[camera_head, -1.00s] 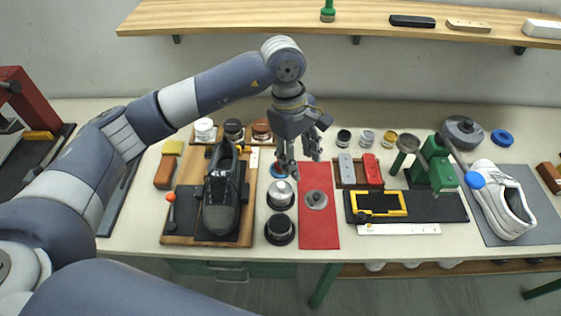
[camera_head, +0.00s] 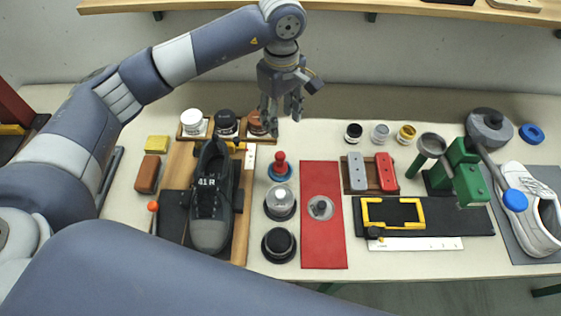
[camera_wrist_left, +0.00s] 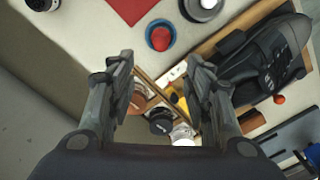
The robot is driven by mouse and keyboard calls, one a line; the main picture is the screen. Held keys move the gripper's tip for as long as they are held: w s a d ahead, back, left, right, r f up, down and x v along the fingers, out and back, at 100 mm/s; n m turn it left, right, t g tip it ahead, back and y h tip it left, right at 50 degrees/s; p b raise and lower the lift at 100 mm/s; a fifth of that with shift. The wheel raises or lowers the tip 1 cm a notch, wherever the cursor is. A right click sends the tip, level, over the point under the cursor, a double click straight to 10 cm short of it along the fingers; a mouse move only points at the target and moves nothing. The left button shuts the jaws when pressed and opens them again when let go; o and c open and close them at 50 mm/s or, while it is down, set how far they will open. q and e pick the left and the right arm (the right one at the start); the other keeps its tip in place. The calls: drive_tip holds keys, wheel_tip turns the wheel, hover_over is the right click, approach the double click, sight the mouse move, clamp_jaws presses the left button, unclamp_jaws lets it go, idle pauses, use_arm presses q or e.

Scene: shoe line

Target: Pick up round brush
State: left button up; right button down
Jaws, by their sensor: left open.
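A round piece with an upright red knob and a blue base (camera_head: 280,170) stands between the shoe board and the red mat; I cannot tell for sure that it is the round brush. From above in the left wrist view it is a red top in a blue ring (camera_wrist_left: 160,36). My left gripper (camera_head: 281,108) is open and empty, pointing down behind this piece, near the jars. In the wrist view its fingers (camera_wrist_left: 160,90) are spread over the jar rack. A silver-topped round piece (camera_head: 280,201) and a black one (camera_head: 278,244) stand in front. My right gripper is not seen.
A dark shoe (camera_head: 210,205) lies on a wooden board at left. Several jars (camera_head: 226,123) stand in a rack behind it. The red mat (camera_head: 322,240) holds a small round clear piece. A green stand (camera_head: 465,175) and white shoe (camera_head: 533,205) are at right.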

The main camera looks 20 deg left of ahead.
sight(280, 154)
use_arm(q)
wheel_tip(280, 154, down, 5)
drive_tip(key=b, duration=0.4)
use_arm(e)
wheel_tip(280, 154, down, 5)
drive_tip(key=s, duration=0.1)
use_arm(q)
drive_tip(key=shift+f, duration=0.3)
wheel_tip(280, 154, down, 4)
drive_tip(key=shift+s+f+p, duration=0.1)
drive_tip(key=shift+f+p, duration=0.1)
drive_tip(key=shift+p, duration=0.55)
wheel_tip(280, 154, down, 5)
drive_tip(key=p, duration=0.3)
drive_tip(key=shift+s+a, duration=0.1)
drive_tip(key=shift+f, duration=0.35)
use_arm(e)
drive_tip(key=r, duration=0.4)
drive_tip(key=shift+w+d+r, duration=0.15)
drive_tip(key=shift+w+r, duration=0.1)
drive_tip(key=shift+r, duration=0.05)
use_arm(q)
drive_tip(key=shift+c, duration=0.6)
clamp_jaws()
